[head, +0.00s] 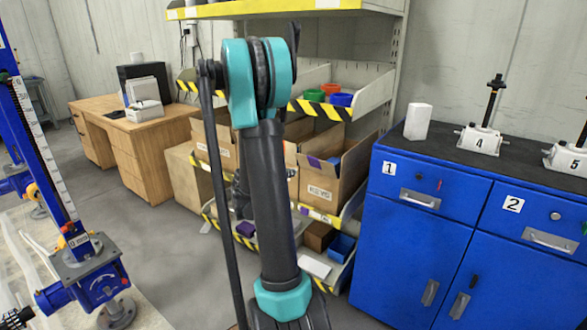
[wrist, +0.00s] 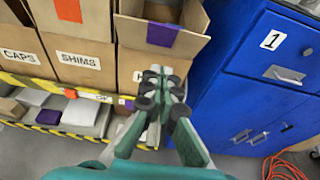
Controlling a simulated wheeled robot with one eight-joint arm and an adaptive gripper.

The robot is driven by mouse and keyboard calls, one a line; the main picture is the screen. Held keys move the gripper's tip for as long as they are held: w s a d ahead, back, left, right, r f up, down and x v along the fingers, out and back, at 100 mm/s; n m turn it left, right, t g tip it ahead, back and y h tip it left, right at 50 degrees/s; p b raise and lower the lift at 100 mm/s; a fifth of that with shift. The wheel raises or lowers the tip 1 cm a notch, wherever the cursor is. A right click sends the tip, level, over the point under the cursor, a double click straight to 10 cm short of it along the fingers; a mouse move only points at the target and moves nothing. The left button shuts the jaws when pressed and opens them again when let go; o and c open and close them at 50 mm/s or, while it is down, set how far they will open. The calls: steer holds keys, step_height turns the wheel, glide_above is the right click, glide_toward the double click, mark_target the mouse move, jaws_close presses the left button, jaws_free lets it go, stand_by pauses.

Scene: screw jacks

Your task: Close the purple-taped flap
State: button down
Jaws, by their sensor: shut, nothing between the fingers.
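The purple-taped flap (wrist: 190,42) is the near flap of an open cardboard box (wrist: 132,62), on the shelf's right end in the wrist view. Its purple tape (wrist: 162,35) faces me and the flap leans outward, open. In the head view the box (head: 318,190) is partly hidden by my arm, with a bit of purple at its top. My gripper (wrist: 162,75) is shut and empty, in front of the box face, just below the flap's edge. It covers most of the box's label. I cannot tell whether it touches the box.
Boxes marked SHIMS (wrist: 80,62) and CAPS (wrist: 22,57) stand left of it; SHIMS has orange tape (wrist: 68,10). A blue cabinet (head: 415,240) stands close on the right. A lower shelf (wrist: 75,130) holds small items. An orange cable (wrist: 283,165) lies on the floor.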

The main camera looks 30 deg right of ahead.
glide_toward(311, 158)
steer(key=d+f, duration=0.3)
steer(key=f, duration=0.2)
steer(key=shift+w+d+r, duration=0.25)
steer(key=shift+d+r, duration=0.05)
steer(key=shift+d, duration=0.2)
steer(key=shift+w+d+r, duration=0.25)
steer(key=shift+d+r, duration=0.1)
steer(key=shift+d, duration=0.2)
steer(key=shift+w+d+r, duration=0.3)
steer(key=shift+d, duration=0.2)
steer(key=shift+w+d+r+g+y, duration=0.3)
steer(key=shift+d+r+g+y, duration=0.2)
steer(key=shift+d+r+y, duration=0.25)
steer(key=shift+w+d+r+g+y, duration=0.25)
steer(key=shift+d+r+y, duration=0.05)
steer(key=shift+d+y, duration=0.35)
steer(key=shift+w+d+r+g+y, duration=0.25)
steer(key=shift+d+y, duration=0.3)
steer(key=shift+y, duration=0.05)
steer(key=shift+w+d+r, duration=0.15)
steer(key=shift+d, duration=0.25)
steer(key=shift+w+d+r, duration=0.1)
steer(key=shift+w+d, duration=0.1)
steer(key=shift+d, duration=0.2)
steer(key=shift+r, duration=0.15)
